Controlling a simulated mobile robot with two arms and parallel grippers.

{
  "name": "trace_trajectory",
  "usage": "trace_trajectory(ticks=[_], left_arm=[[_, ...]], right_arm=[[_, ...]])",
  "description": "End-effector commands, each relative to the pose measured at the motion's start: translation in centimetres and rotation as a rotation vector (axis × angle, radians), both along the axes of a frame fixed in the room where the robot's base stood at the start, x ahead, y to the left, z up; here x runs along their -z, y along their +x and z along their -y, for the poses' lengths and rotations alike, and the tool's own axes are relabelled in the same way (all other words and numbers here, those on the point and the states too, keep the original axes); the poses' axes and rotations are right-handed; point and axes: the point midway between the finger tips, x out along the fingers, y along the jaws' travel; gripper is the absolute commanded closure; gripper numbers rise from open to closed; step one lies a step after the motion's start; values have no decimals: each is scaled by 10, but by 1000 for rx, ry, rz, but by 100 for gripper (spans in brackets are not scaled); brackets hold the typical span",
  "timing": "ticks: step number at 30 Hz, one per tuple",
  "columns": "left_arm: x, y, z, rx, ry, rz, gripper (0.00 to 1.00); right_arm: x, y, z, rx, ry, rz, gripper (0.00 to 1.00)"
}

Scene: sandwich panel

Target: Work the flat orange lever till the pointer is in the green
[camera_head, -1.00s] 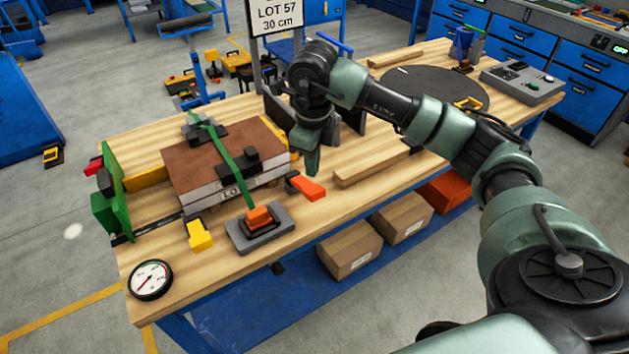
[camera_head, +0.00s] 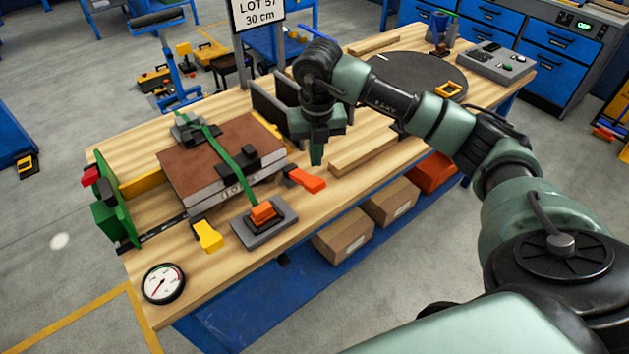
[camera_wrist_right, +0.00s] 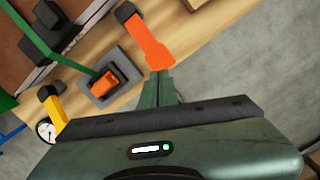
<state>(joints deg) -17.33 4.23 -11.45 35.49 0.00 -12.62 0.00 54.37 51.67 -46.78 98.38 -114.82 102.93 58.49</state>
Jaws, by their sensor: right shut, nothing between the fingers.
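The flat orange lever (camera_head: 309,181) sticks out from a dark pivot at the right end of the brown-topped panel stack (camera_head: 222,150). It also shows in the wrist view (camera_wrist_right: 150,45), its broad end just beyond my fingertips. My right gripper (camera_head: 316,162) is shut and empty, pointing down close behind the lever; I cannot tell whether it touches. Its closed fingers also show in the wrist view (camera_wrist_right: 160,78). The round white gauge (camera_head: 163,284) lies at the bench's front left corner. Its red pointer slants; a green zone is too small to make out. My left gripper is not in view.
A green strap (camera_head: 225,150) runs over the stack to an orange-handled buckle on a grey plate (camera_head: 282,228). A yellow lever (camera_head: 208,236) stands left of it. A wooden strip (camera_head: 365,155) and dark upright plates (camera_head: 268,108) lie near my gripper.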

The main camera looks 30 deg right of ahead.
Motion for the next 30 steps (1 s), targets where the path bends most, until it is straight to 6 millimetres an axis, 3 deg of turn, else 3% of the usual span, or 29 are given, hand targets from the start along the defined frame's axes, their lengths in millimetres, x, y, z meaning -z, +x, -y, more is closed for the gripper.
trace_trajectory(ticks=[7,18,30], left_arm=[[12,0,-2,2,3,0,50],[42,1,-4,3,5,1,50],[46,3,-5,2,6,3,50]], right_arm=[[17,1,0,0,0,-1,100],[62,5,2,-2,0,-1,100],[69,6,3,-2,0,0,100]])
